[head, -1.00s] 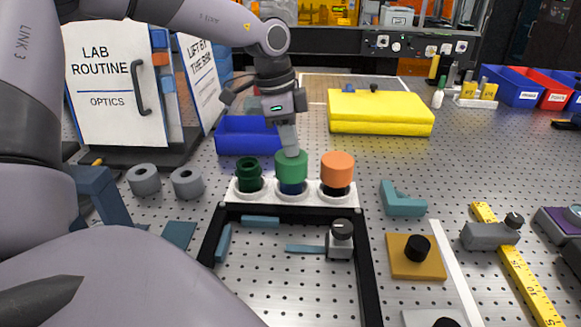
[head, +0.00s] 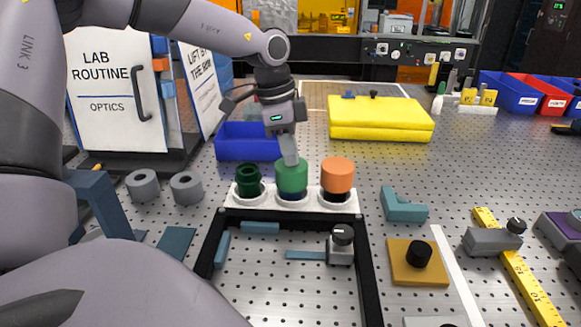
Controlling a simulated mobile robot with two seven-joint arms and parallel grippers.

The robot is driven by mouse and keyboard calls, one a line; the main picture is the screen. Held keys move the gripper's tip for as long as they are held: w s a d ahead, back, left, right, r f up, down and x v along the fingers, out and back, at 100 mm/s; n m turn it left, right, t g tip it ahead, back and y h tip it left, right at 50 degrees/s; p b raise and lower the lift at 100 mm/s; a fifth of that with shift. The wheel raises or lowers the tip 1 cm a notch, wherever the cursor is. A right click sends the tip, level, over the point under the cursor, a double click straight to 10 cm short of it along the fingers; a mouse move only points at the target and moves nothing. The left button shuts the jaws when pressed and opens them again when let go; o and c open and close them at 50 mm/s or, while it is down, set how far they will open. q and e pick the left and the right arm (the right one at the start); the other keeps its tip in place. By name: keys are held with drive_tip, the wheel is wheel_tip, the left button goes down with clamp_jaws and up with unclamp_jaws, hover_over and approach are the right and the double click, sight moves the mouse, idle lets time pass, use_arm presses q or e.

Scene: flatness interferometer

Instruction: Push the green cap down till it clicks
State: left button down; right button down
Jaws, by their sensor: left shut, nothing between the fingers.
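The green cap (head: 292,177) sits on the middle post of a white holder (head: 318,209), with only a thin dark blue band showing under it. My left gripper (head: 290,161) is shut and empty, its fingers pointing down with their tips at the top of the green cap. They look to be touching it. To its left on the holder stands a dark green open piece (head: 248,181). To its right is an orange cap (head: 338,174) on a dark post. My right gripper is not in view.
A black frame (head: 368,265) lies in front of the holder. A blue bin (head: 245,142) and yellow box (head: 380,117) stand behind. Grey rings (head: 187,188) lie left, a teal bracket (head: 404,205) right. A lab routine board (head: 115,95) stands at left.

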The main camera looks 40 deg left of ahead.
use_arm(q)
wheel_tip(320, 180, up, 8)
drive_tip(key=p, duration=0.4)
drive_tip(key=shift+f, duration=0.2)
idle(0.4)
